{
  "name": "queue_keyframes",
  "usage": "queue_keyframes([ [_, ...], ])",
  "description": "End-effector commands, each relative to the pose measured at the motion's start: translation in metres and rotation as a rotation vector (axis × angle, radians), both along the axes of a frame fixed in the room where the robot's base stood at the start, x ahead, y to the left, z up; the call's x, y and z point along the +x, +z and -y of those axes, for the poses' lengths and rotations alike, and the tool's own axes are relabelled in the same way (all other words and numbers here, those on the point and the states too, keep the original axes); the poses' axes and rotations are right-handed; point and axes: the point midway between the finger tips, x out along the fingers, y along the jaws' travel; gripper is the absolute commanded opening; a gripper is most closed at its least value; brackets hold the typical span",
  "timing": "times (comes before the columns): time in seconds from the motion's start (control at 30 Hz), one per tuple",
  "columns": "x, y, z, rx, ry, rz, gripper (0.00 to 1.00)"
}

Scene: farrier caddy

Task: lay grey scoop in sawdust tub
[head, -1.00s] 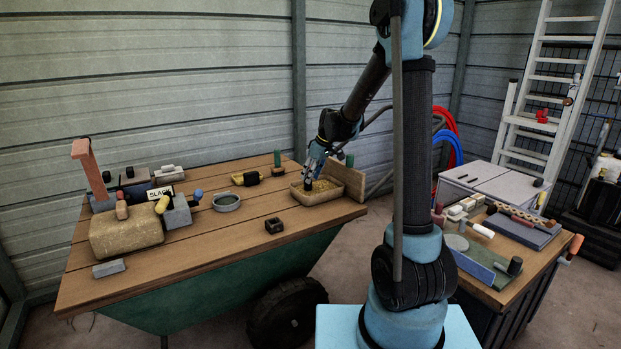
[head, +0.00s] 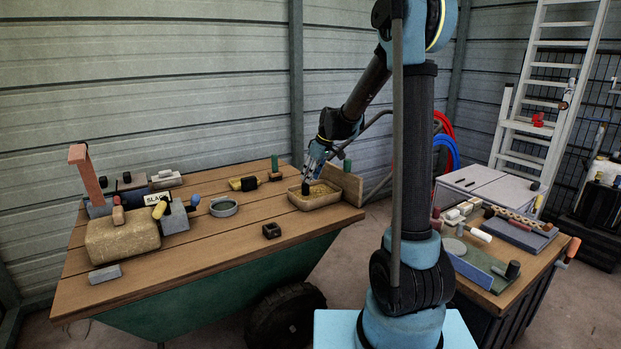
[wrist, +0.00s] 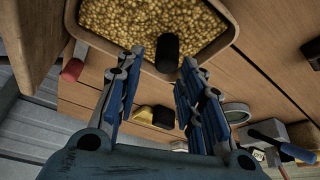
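The sawdust tub (head: 318,204) is a tan tray near the right end of the plank top; it also shows in the wrist view (wrist: 228,32), filled with golden grains. A black handle (wrist: 167,52) sticks up in the tub by its near wall in the wrist view, and shows dark in the head view (head: 305,188). I take it for the grey scoop's handle; no grey part of the scoop can be made out. My gripper (head: 309,178) is just above the tub. In the wrist view its fingers (wrist: 162,60) are spread, with gaps on both sides of the handle.
A tan board (head: 346,186) stands upright behind the tub. A yellow-and-black brush (head: 243,184), a green-handled tool (head: 275,168), a round grey dish (head: 223,207) and a small dark square block (head: 271,230) are nearby. Bare planks lie in front of the tub.

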Motion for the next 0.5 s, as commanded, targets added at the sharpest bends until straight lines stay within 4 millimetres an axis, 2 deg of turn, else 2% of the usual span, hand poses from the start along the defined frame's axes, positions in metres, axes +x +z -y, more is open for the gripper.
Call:
queue_keyframes([
  [0.5,-0.0004,0.0051,0.0025,0.0,0.0,0.0,0.35],
])
